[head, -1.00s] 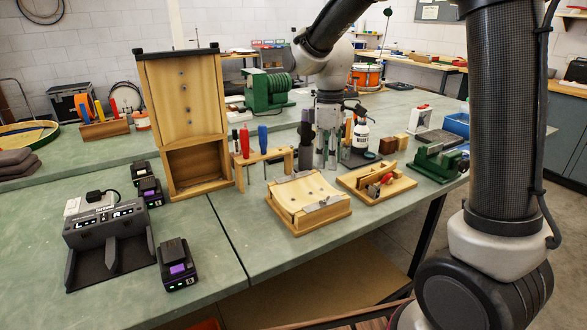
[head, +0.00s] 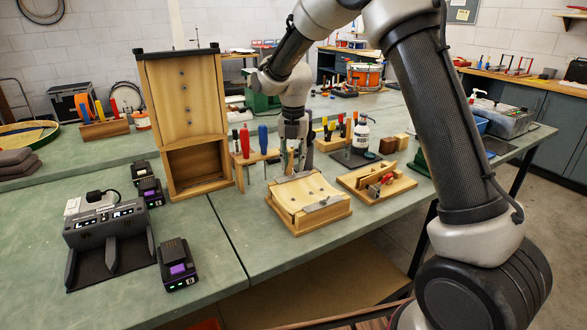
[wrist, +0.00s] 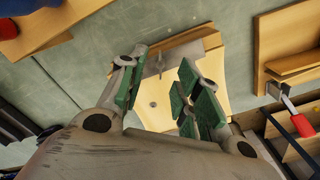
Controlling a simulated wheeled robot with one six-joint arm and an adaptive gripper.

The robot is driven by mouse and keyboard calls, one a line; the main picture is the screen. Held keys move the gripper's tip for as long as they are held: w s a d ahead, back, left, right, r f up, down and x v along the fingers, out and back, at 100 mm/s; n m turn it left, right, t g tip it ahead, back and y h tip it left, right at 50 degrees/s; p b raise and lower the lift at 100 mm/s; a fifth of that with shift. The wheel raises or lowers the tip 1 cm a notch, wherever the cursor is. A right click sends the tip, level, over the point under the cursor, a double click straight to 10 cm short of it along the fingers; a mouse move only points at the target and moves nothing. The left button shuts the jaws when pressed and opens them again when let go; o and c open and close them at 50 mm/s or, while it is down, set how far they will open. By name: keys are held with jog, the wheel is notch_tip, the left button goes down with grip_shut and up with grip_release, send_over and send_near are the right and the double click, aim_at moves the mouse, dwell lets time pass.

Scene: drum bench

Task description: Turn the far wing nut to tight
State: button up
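The wooden fixture (head: 309,215) sits on the green bench, a curved pale wood panel (head: 305,192) on its base with a metal bar (head: 326,202) across its near side. My gripper (head: 294,168) is above the fixture's far edge, in front of the far bar. In the wrist view my gripper (wrist: 160,88) is open, its green-padded fingers apart with nothing between them. Beyond the fingertips lies the far metal bar (wrist: 185,52), with a small wing nut (wrist: 160,64) standing on it. In the head view this wing nut is too small and covered to make out.
A wooden rack (head: 252,157) with red- and blue-handled screwdrivers stands left of my gripper. A wooden jig with a red-handled clamp (head: 376,188) lies to the right. A tall wooden cabinet (head: 185,100) stands at the left.

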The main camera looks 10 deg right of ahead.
aim_at(294, 173)
jog(key=shift+f, duration=1.45)
grip_shut()
jog(key=shift+m, duration=0.3)
